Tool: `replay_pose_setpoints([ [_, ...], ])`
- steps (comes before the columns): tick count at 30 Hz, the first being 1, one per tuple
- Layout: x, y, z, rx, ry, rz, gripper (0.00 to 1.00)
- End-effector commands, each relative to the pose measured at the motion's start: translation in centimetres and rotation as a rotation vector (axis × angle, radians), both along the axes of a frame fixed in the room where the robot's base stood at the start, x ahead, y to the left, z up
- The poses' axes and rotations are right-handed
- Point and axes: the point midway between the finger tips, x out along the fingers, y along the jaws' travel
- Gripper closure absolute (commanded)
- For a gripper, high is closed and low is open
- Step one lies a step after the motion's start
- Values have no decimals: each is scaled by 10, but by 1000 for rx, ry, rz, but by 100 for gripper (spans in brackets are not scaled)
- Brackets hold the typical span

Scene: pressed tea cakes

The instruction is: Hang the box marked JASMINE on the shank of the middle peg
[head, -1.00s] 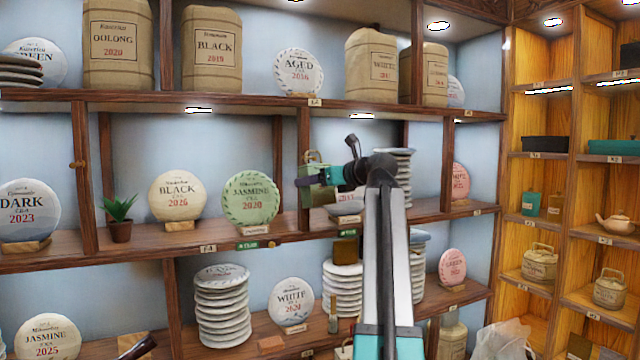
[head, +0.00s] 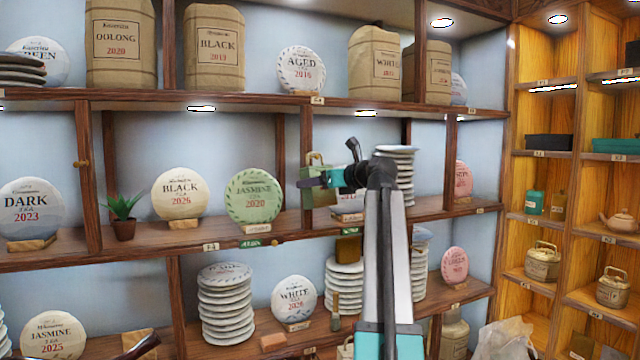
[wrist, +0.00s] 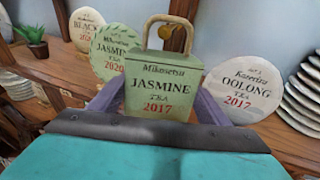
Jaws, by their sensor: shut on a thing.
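The green box marked JASMINE 2017 (wrist: 160,92) is upright between the two purple fingers of my gripper (wrist: 157,103), which is shut on it. In the head view the box (head: 318,192) and gripper (head: 313,181) are in front of a wooden shelf post. The box's loop handle (wrist: 150,29) stands up from its lid. A brass peg (wrist: 178,39) shows through the loop in the wrist view. I cannot tell whether the loop is around the peg or only in front of it. Another brass peg (head: 82,163) is on the left post.
A green JASMINE 2020 cake (head: 254,196) stands left of the box on the shelf. An OOLONG 2017 cake (wrist: 238,90) and stacked pale cakes (head: 394,165) are to the right. A shelf board (head: 150,246) runs below. My arm hides part of the shelves.

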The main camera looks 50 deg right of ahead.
Motion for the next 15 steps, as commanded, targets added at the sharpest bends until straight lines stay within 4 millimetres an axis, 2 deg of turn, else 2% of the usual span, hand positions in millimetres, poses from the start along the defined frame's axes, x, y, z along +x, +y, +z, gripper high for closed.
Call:
replay_pose_setpoints([
  [4,0,0,0,0,-1,0,58],
  [5,0,0,0,0,-1,0,28],
  [8,0,0,0,0,0,0,11],
  [9,0,0,0,0,0,0,8],
  [15,0,0,0,0,1,0,8],
])
